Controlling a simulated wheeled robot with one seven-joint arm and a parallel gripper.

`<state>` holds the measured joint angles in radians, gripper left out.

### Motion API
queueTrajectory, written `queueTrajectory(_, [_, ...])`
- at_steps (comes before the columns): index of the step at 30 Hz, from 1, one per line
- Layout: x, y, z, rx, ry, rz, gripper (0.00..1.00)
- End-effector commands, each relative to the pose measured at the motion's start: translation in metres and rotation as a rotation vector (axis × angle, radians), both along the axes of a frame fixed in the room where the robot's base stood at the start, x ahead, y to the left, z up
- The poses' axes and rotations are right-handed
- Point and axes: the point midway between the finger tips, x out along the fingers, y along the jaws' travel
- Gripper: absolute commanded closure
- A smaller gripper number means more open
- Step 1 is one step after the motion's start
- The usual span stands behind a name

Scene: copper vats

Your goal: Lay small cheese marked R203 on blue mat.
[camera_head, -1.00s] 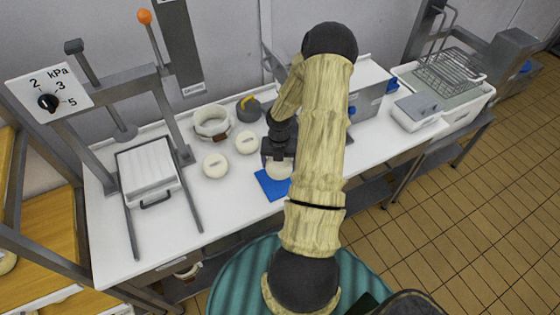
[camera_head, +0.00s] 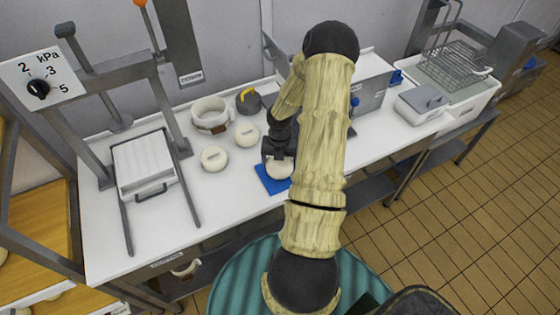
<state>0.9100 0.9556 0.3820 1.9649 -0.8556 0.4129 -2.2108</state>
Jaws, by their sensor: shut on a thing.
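My gripper (camera_head: 279,163) is shut on a small pale round cheese (camera_head: 279,170) at the blue mat (camera_head: 270,184). The cheese is over the mat's upper part. I cannot tell whether it touches the mat. Its marking is hidden from view. The blue mat lies flat on the white table near its front edge, partly covered by the gripper and my arm. Two other small pale cheeses lie on the table to the left, one (camera_head: 214,158) nearer and one (camera_head: 246,135) farther back. Their dark marks are too small to read.
A white ring-shaped mould (camera_head: 210,114) and a grey weight with a yellow handle (camera_head: 248,101) stand behind the cheeses. A press with a white tray (camera_head: 146,164) stands at the left. A grey box (camera_head: 372,88) stands right of my arm. Bare table lies left of the mat.

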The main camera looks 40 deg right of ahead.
Motion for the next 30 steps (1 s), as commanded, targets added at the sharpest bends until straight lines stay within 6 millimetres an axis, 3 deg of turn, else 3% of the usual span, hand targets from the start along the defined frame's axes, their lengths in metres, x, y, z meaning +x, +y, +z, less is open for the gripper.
queueTrajectory(30, [0.0012,0.0011,-0.0067,0.000,-0.001,0.002,0.58])
